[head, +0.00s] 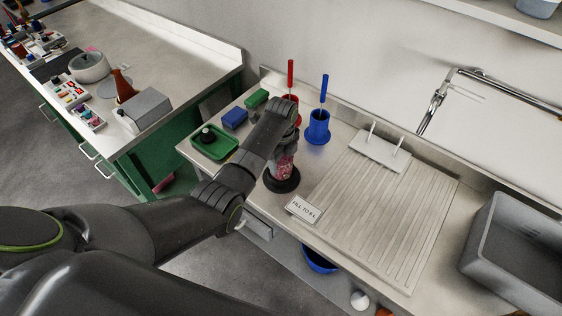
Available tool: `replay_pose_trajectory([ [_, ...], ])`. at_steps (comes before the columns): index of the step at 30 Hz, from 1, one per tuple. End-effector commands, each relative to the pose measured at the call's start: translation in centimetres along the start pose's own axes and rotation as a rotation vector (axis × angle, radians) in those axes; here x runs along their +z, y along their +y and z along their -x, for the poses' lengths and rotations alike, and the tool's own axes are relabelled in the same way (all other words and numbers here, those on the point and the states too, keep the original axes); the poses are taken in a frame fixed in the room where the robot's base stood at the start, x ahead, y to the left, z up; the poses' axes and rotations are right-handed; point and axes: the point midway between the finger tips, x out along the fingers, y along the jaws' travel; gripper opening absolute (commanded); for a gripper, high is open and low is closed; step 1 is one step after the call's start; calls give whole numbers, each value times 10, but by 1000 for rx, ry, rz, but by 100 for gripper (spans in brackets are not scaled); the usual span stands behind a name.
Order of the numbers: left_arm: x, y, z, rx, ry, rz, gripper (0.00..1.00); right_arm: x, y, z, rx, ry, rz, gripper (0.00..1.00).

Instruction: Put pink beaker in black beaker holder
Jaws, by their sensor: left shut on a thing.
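My left gripper (284,149) points down over the counter and is shut on the pink beaker (284,168). The beaker is upright, with its upper part hidden by the gripper. The black beaker holder (283,186) is a dark round piece on the counter, directly under the beaker in the head view. The beaker's lower end overlaps the holder. I cannot tell whether it rests in the holder or hangs just above it. My right gripper is not in view.
A red holder with a brush (291,78) and a blue one (317,127) stand behind. A green tray (226,152) is at the left, with blue (234,119) and green sponges near it. A ribbed drainboard (390,215) and a grey sink (518,250) lie to the right.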

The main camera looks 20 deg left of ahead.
Motion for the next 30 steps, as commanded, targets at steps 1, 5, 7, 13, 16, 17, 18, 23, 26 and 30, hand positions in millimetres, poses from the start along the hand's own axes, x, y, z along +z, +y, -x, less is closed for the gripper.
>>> replay_pose_trajectory([
  [1, 0, 0, -5, 2, 0, 0, 31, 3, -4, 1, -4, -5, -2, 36],
  [5, 0, 0, -14, -1, 0, 0, 31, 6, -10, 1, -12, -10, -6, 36],
  [7, 0, -1, -15, -3, -1, 0, 31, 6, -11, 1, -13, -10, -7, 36],
  [13, 0, 0, -15, -2, 0, 0, 31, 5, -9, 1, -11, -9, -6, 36],
  [16, 0, 0, -18, -2, 0, 0, 31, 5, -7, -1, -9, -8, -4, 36],
  [17, 0, 0, -19, -2, 0, 0, 31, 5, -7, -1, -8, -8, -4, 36],
  [18, 0, 0, -18, -2, 0, 0, 66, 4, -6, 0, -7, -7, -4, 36],
  [23, 0, 0, -18, -1, 0, 0, 82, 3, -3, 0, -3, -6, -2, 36],
  [26, 0, 0, -18, -1, 0, 0, 82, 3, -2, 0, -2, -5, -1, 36],
  [30, 0, 0, -17, -2, 0, 0, 82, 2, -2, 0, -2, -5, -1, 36],
])
